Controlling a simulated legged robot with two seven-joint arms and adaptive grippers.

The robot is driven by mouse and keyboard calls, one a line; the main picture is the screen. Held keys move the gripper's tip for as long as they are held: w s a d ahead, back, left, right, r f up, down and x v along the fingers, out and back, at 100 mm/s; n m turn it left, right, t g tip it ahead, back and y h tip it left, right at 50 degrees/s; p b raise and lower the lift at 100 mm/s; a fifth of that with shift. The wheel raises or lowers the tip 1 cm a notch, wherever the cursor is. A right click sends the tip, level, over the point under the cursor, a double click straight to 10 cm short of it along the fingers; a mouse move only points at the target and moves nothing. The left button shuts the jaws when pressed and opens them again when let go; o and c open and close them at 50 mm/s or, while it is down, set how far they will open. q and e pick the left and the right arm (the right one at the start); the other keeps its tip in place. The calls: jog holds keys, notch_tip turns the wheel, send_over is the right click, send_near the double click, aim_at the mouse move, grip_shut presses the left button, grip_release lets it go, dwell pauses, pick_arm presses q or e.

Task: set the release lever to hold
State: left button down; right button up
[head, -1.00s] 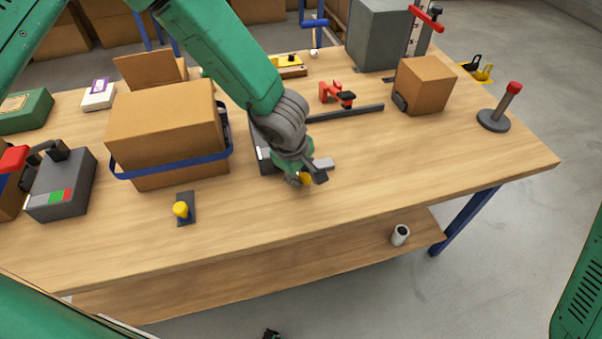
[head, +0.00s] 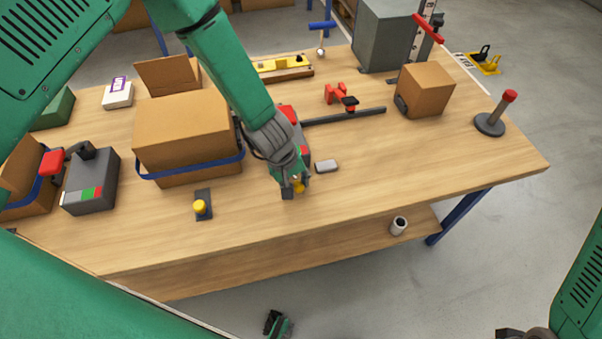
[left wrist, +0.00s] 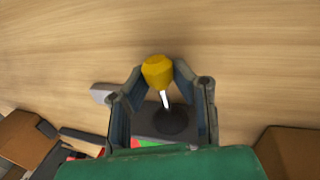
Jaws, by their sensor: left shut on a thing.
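My left gripper (head: 292,190) is low over the front middle of the table. In the left wrist view its two fingers (left wrist: 160,88) stand on either side of a yellow knob (left wrist: 157,68) and are shut on it. The knob tops a short pale shaft that rises from a dark round boot on a dark grey lever base (left wrist: 150,120). A green and a red patch (left wrist: 143,143) show at the base's lower edge, partly covered by my gripper. In the head view, the yellow knob (head: 299,187) shows just beside the fingertips.
A second yellow knob (head: 199,207) stands on a small plate to the left. A cardboard box (head: 185,130) with a blue strap is behind it. A grey box (head: 93,185) with a red handle stands at far left.

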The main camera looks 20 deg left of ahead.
pick_arm(q)
jog(key=shift+s+d+r+m, duration=0.15)
jog(key=shift+r+m, duration=0.1)
jog(key=shift+m, duration=0.25)
